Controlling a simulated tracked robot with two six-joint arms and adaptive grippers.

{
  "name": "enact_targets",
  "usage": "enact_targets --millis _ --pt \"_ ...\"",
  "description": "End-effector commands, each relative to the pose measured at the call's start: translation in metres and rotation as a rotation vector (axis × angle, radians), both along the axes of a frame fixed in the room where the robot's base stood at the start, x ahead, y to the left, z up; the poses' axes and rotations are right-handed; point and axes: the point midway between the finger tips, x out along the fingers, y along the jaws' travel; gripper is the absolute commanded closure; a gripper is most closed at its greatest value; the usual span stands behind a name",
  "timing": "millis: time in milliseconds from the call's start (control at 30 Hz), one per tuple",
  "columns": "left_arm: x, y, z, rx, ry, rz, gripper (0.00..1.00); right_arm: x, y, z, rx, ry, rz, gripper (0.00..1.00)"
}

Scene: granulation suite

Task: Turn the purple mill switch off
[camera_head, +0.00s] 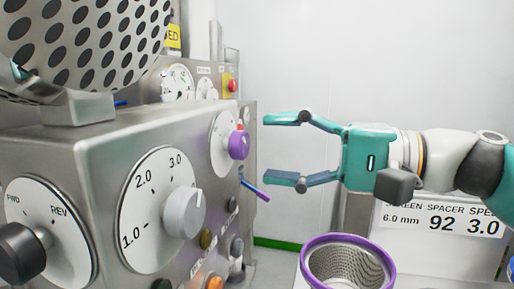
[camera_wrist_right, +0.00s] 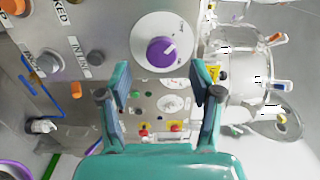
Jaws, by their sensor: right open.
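The purple mill switch (camera_head: 238,145) is a round knob on a white dial on the steel machine's panel. In the right wrist view the purple switch (camera_wrist_right: 161,51) sits on its dial, just beyond and between my fingertips, with a pale pointer line slanting to the upper right. The dial lettering is too small to read. My right gripper (camera_head: 268,148) is open and empty, its fingers facing the switch, one above and one below its height, with a gap to the knob. The fingers of my right gripper (camera_wrist_right: 161,74) also show apart in the wrist view.
A grey speed knob (camera_head: 184,212) and a black FWD/REV knob (camera_head: 22,252) are on the nearer panel. A thin purple-blue lever (camera_head: 255,190) sticks out below the switch. A purple-rimmed mesh basket (camera_head: 312,246) stands below the gripper. A perforated drum overhangs the machine at upper left.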

Motion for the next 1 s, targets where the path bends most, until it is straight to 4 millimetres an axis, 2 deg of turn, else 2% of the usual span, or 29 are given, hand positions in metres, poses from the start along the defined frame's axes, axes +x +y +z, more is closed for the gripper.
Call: enact_targets --millis 33,200,400,567,1000 --pt "0.000 0.000 0.000 0.000 0.000 0.000 1.00 -0.002 -0.012 0.000 0.001 0.000 -0.006 0.36" --pt "0.000 0.000 0.000 0.000 0.000 0.000 1.00 -0.013 -0.045 -0.001 -0.001 0.000 -0.006 0.36" --pt "0.000 0.000 0.000 0.000 0.000 0.000 1.00 -0.021 -0.071 -0.001 -0.002 0.002 -0.003 0.36" --pt "0.000 0.000 0.000 0.000 0.000 0.000 1.00 -0.025 -0.078 -0.001 -0.002 0.001 -0.001 0.36" --pt "0.000 0.000 -0.001 0.000 0.000 0.000 1.00 -0.025 -0.078 -0.001 -0.002 0.001 0.000 0.36"
